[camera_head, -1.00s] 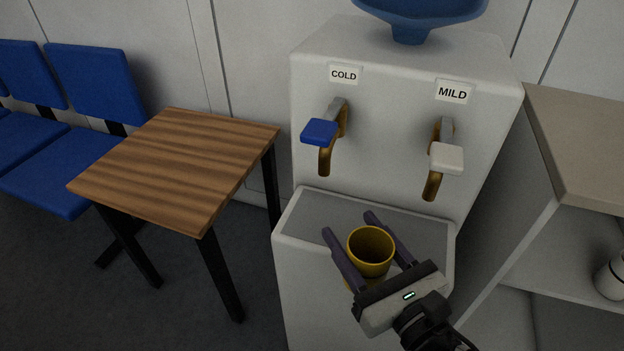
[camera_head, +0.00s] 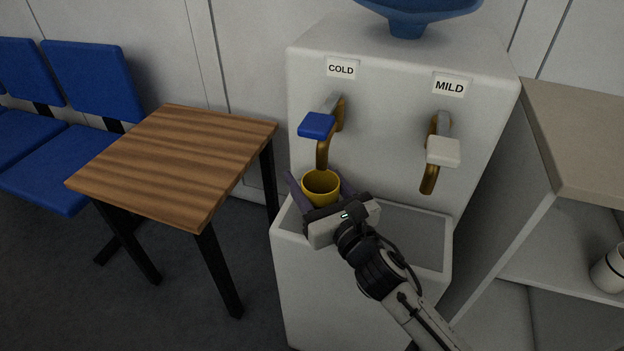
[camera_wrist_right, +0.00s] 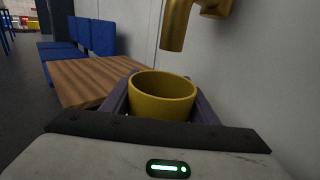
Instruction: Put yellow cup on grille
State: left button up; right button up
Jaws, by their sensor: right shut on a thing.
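The yellow cup (camera_head: 321,187) is upright between the fingers of my right gripper (camera_head: 320,185), which is shut on it. The cup is below the brass spout of the COLD tap (camera_head: 317,125), over the left part of the dispenser's recess. In the right wrist view the cup (camera_wrist_right: 162,97) sits between the fingers, with the brass spout (camera_wrist_right: 174,25) above and behind it. The recess floor (camera_head: 405,225) shows as a grey surface to the right; no separate grille can be told apart. My left gripper is not in view.
The white water dispenser (camera_head: 370,300) also has a MILD tap (camera_head: 442,150) on the right. A wooden table (camera_head: 175,160) and blue chairs (camera_head: 85,80) stand left. A shelf unit (camera_head: 590,140) with a white cup (camera_head: 610,270) stands right.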

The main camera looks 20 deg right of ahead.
aim_at(330, 203)
jog(key=shift+f, duration=0.15)
jog(key=shift+f, duration=0.15)
jog(key=o, duration=1)
jog(key=shift+r, duration=0.2)
jog(key=shift+s+r, duration=0.1)
jog(key=shift+r, duration=0.05)
jog(key=s, duration=0.4)
jog(key=s+d, duration=0.1)
jog(key=s, duration=0.2)
jog(key=s+d, duration=0.1)
jog(key=s, duration=0.3)
jog(key=shift+s+d, duration=0.2)
jog(key=shift+s, duration=0.1)
